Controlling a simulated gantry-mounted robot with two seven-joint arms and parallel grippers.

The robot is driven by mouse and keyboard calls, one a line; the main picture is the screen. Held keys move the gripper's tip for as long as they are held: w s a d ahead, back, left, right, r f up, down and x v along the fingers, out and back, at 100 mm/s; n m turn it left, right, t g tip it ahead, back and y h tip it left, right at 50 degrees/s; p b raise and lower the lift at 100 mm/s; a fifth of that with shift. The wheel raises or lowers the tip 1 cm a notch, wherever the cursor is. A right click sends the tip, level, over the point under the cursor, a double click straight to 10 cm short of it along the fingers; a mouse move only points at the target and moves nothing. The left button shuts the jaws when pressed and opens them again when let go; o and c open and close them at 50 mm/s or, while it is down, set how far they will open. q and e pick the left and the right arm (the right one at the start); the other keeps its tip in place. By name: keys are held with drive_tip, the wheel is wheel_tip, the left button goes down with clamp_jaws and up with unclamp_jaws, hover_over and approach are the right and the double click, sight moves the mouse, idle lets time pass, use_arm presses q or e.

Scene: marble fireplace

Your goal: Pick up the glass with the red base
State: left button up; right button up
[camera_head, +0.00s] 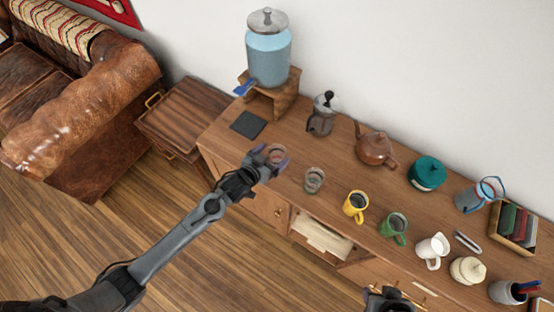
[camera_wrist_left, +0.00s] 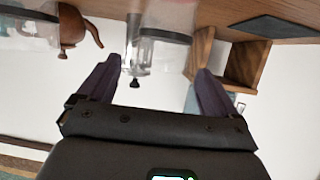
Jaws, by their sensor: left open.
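The glass with the red base (camera_head: 277,152) stands on the wooden cabinet near its front edge, partly hidden by my left gripper (camera_head: 269,157). My left gripper is open, its fingers around or just in front of this glass; I cannot tell exactly how deep. In the left wrist view, which is upside down, a clear glass shape (camera_wrist_left: 168,18) shows beyond and between the open fingers (camera_wrist_left: 157,72); its base colour is not clear. A second clear glass (camera_head: 314,180) stands just to the right. A dark part at the bottom edge seems to be my right gripper (camera_head: 390,298).
A blue dispenser (camera_head: 268,57) on a wooden stand and a dark coaster (camera_head: 248,124) are behind and left. A moka pot (camera_head: 322,114) and brown teapot (camera_head: 375,146) stand behind. Yellow (camera_head: 356,204) and green (camera_head: 393,228) mugs stand farther right.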

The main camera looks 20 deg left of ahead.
sight(281, 147)
use_arm(q)
drive_tip(key=shift+x, duration=2.65)
drive_tip(key=shift+c, duration=0.3)
drive_tip(key=c, duration=1.5)
